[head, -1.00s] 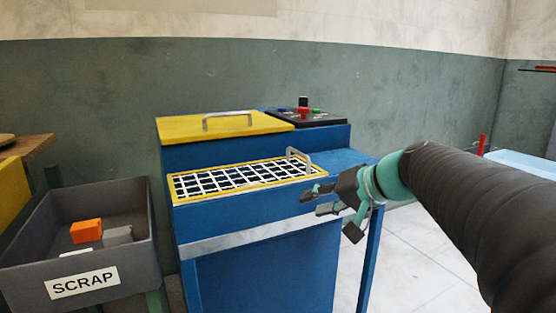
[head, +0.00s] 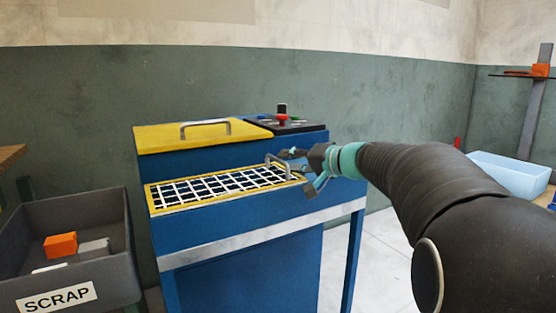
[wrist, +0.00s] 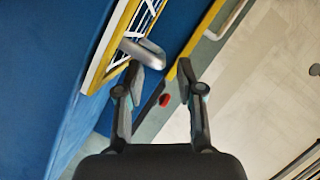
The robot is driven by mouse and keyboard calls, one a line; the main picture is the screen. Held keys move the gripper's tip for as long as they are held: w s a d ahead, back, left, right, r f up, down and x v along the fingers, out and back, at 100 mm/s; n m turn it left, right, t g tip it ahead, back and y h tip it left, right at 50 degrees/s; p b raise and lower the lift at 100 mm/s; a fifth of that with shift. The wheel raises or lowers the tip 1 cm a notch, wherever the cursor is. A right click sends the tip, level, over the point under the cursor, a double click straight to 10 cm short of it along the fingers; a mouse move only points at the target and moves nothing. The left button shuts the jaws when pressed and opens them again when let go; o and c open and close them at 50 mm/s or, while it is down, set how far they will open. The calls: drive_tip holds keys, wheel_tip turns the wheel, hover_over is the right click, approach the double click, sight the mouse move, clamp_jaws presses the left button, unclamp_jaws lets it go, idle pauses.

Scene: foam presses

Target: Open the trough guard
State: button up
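The trough guard (head: 168,207) is a yellow-framed white grid lying closed and flat over the front trough of the blue machine. Its grey bar handle (head: 270,157) stands up at the right end. In the wrist view the handle (wrist: 146,51) shows just ahead of the left finger, close to its tip. My gripper (head: 299,171) is at the right end of the guard, right beside the handle. In the wrist view my gripper (wrist: 164,78) has its two fingers spread with nothing between them. Whether a finger touches the handle I cannot tell.
Behind the guard is a yellow lid (head: 160,139) with its own handle, beside a black control panel (head: 300,127) with a red knob. A grey SCRAP bin (head: 118,235) with several blocks stands at the left. A pale blue bin (head: 510,172) is at the right.

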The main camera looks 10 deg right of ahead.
sight(279, 161)
drive_tip(key=shift+x, duration=2.35)
clamp_jaws()
